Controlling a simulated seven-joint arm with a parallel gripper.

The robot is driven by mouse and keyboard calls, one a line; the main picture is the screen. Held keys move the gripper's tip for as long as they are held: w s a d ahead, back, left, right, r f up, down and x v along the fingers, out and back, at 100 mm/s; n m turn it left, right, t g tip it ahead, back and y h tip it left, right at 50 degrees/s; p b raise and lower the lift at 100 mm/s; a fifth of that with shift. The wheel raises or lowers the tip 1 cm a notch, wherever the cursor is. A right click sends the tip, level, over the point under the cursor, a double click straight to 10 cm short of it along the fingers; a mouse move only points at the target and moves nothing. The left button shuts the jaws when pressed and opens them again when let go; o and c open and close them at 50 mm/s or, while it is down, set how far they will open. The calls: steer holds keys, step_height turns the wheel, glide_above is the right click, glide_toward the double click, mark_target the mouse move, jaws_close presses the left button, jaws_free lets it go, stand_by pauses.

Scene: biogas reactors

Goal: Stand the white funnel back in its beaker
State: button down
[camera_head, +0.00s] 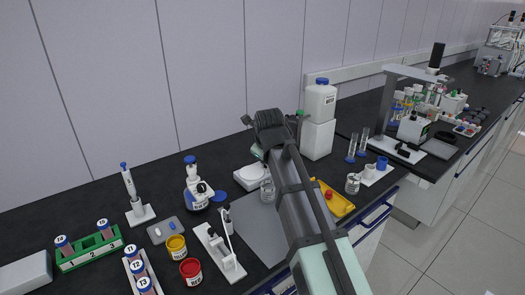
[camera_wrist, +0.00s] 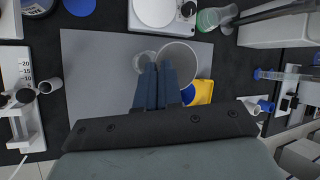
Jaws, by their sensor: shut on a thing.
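The white funnel (camera_wrist: 184,66) shows in the wrist view as a wide, pale round rim just right of my fingers. My gripper (camera_wrist: 159,68) is shut on the left side of its wall, as far as I can tell. A clear glass beaker (camera_wrist: 143,61) stands on the grey mat, just left of and partly behind the fingertips. It also shows in the head view (camera_head: 267,190), left of my arm. In the head view my arm hides the fingertips and the funnel. The funnel's lower end is not visible.
A grey mat (camera_wrist: 95,90) lies under my gripper, with bare room at its left. A white balance (camera_wrist: 155,12) stands behind it. A yellow tray (camera_head: 338,205) is at the right. A white stand (camera_head: 220,255) with a syringe is at the left.

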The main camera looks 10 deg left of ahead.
steer(key=shift+f, duration=0.15)
steer(key=shift+f, duration=1.95)
steer(key=shift+f, duration=2.75)
stand_by(0.9)
steer(key=c, duration=0.8)
jaws_free()
steer(key=shift+r, duration=3.55)
